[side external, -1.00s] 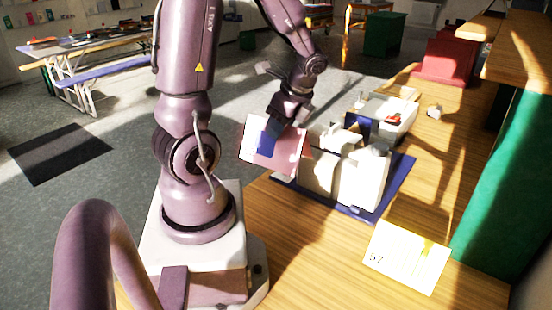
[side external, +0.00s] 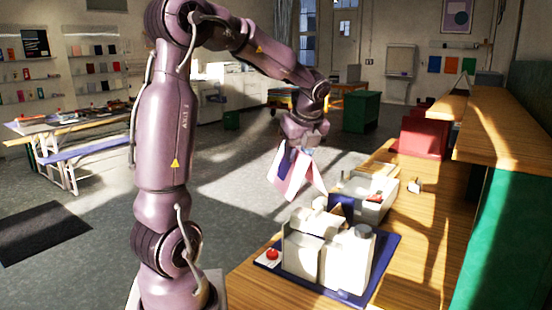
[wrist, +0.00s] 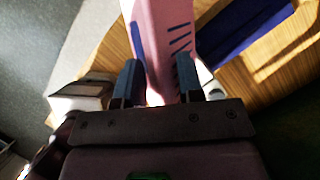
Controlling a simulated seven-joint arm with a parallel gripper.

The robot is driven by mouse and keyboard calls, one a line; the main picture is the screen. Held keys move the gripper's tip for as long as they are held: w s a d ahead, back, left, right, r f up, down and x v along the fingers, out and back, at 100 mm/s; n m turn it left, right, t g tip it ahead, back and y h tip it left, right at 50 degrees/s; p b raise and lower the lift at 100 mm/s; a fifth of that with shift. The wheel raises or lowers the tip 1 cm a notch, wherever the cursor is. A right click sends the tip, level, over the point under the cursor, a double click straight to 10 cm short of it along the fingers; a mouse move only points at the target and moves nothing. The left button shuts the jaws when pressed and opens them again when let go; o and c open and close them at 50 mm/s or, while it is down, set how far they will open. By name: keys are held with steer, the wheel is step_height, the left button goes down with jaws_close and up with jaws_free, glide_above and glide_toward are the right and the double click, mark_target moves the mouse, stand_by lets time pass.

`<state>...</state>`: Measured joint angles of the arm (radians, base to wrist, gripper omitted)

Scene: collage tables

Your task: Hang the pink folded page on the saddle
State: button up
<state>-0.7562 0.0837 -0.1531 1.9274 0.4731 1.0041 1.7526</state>
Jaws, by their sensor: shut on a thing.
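My gripper (side external: 304,142) is shut on the pink folded page (side external: 302,180), which hangs below it with its two halves spread apart at the bottom. The page has a blue-violet patch and is clear of the table. In the wrist view, the pink page (wrist: 165,40) runs up between the two fingers (wrist: 157,85), with dark short lines on its face. A white blocky machine (side external: 325,255) stands on a blue base below the page in the picture. A pale raised part on its top (side external: 315,218) may be the saddle; I cannot tell for sure.
A red button (side external: 272,254) sits at the machine's left. A white tray (side external: 370,197) with a red item stands behind it. A red box (side external: 425,140) is farther back on the wooden table (side external: 420,235). A raised wooden shelf (side external: 505,135) borders the right side.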

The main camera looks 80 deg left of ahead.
steer(key=w+a+m+t+h, duration=0.1)
steer(key=w+a+m+t, duration=0.3)
steer(key=w+a+m, duration=0.6)
step_height(320, 180, down, 10)
steer(key=w+m, duration=0.1)
steer(key=shift+d, duration=0.45)
steer(key=shift+w+f, duration=0.1)
steer(key=shift+f, duration=6.5)
steer(key=o, duration=0.8)
steer(key=shift+c, duration=0.2)
steer(key=shift+v, duration=3.05)
